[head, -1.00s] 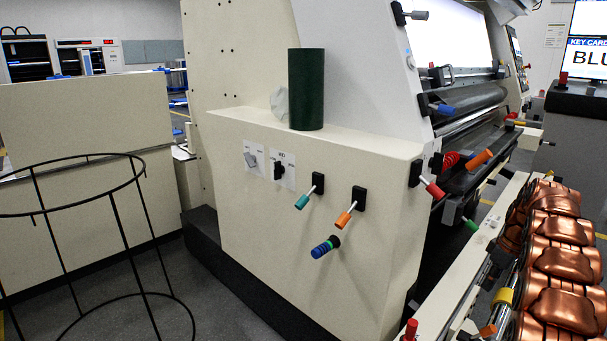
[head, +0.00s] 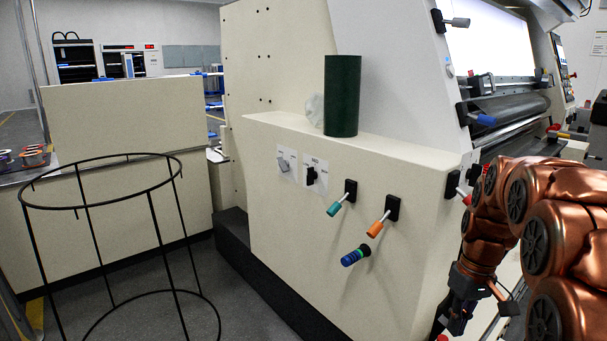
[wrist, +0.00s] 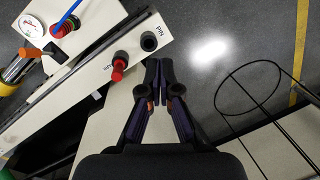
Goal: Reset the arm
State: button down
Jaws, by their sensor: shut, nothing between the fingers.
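My copper-coloured arm (head: 560,235) fills the right side of the head view, bent in front of the cream machine. My gripper (head: 455,325) hangs at its lower end, low in the picture, with its tips hard to make out there. In the wrist view my gripper (wrist: 159,72) points up the picture with its dark fingers together and nothing held. Its tips are just below a black round socket marked PIN (wrist: 149,41) and right of a red knob (wrist: 118,65); whether they touch anything cannot be told.
The cream machine (head: 290,225) carries a teal-tipped lever (head: 335,209), an orange-tipped lever (head: 376,229) and a blue knob (head: 350,259). A dark green cylinder (head: 342,95) stands on its ledge. A black wire hoop frame (head: 148,205) stands on the floor at left. Grey floor is open around it.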

jog(key=s+a+f+m, duration=0.1)
jog(key=s+a, duration=0.3)
jog(key=s, duration=0.5)
jog(key=s+a+f+g+h, duration=0.1)
jog(key=s+a, duration=0.3)
jog(key=s, duration=0.4)
jog(key=s+a+f+m, duration=0.1)
jog(key=s+a, duration=0.4)
jog(key=s, duration=0.4)
notch_tip(320, 180, up, 23)
jog(key=s+p, duration=0.1)
jog(key=p, duration=2.1)
jog(key=shift+d+r, duration=0.15)
jog(key=shift+r, duration=0.05)
jog(key=shift+s, duration=0.2)
